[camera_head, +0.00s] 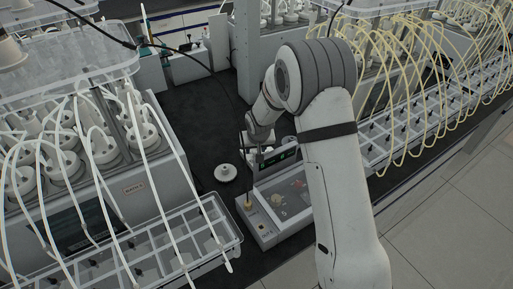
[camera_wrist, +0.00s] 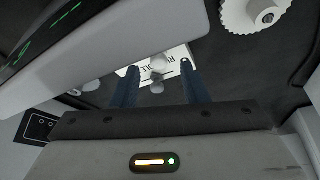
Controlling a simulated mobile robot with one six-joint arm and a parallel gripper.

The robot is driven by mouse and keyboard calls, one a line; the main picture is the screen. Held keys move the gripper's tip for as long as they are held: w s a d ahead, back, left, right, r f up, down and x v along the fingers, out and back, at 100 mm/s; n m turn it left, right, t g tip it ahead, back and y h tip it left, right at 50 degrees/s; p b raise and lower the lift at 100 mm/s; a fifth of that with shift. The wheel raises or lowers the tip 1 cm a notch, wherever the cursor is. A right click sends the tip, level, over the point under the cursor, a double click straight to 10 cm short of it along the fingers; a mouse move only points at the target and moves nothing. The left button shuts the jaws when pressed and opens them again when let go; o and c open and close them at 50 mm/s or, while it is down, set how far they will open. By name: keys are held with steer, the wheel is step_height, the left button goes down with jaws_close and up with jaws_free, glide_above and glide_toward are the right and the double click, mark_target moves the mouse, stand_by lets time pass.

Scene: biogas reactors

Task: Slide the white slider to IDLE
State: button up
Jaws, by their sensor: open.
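In the wrist view, a white label plate (camera_wrist: 178,56) with partly hidden dark lettering lies beyond my fingers. A small rounded white knob (camera_wrist: 158,62), which looks like the slider, stands at the plate between my fingertips. My gripper (camera_wrist: 159,72) is open, with one blue finger on each side of the knob. I cannot tell whether either finger touches it. In the head view, my gripper (camera_head: 256,150) is small and partly hidden beside a device with a dark green-lit display (camera_head: 281,157). The slider cannot be made out there.
The device's display housing (camera_wrist: 110,70) crosses the wrist view close to my gripper. A white ridged round part (camera_wrist: 253,14) lies nearby; a round white part (camera_head: 226,172) is on the dark bench. Tube-filled reactor racks (camera_head: 75,180) stand left, with yellow-tubed ones right.

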steer(key=shift+x, duration=1.05)
steer(key=shift+w, duration=0.1)
steer(key=shift+c, duration=0.5)
jaws_close()
